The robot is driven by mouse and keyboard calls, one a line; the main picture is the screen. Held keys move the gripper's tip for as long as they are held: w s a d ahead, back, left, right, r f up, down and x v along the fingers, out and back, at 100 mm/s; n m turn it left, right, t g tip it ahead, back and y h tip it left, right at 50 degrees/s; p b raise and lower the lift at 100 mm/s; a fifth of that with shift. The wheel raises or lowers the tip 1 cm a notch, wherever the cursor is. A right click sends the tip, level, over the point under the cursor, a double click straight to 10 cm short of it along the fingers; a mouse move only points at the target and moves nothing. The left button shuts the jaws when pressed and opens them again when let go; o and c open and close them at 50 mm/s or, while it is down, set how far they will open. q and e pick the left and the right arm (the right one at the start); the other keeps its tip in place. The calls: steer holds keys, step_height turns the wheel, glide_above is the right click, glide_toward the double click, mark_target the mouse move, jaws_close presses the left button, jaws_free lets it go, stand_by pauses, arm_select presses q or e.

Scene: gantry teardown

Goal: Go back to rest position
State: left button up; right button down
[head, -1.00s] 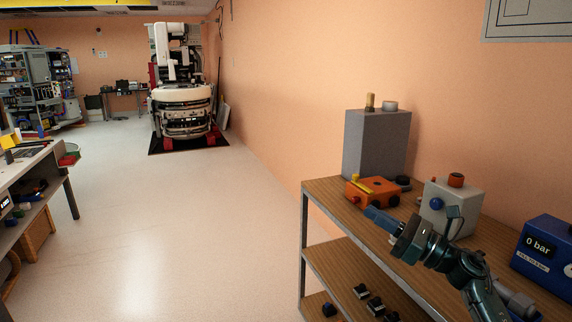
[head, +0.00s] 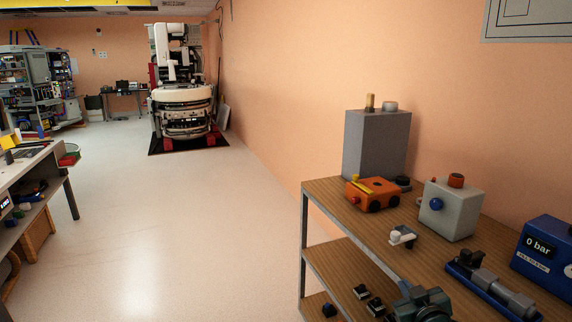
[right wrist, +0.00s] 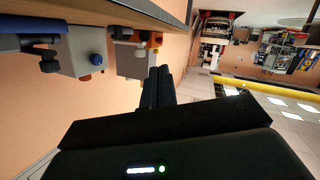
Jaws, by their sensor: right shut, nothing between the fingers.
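My left gripper is not in view.
Floor (head: 190,220) at left is clear.

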steer(key=s+a+f+g+y, duration=0.1)
steer(key=s+a+f, duration=0.3)
steer(key=s, duration=0.6)
steer(key=s+a+f+g+y, duration=0.1)
steer(key=s+a+f, duration=0.4)
steer(key=s, duration=0.5)
steer(key=s+a+f+g+y, duration=0.1)
steer(key=s+a+f, duration=0.3)
steer(key=s, duration=0.7)
steer(key=shift+a+f+m+g, duration=0.25)
steer(key=shift+a+g, duration=0.35)
steer(key=shift+g, duration=0.3)
steer(key=shift+s, duration=0.1)
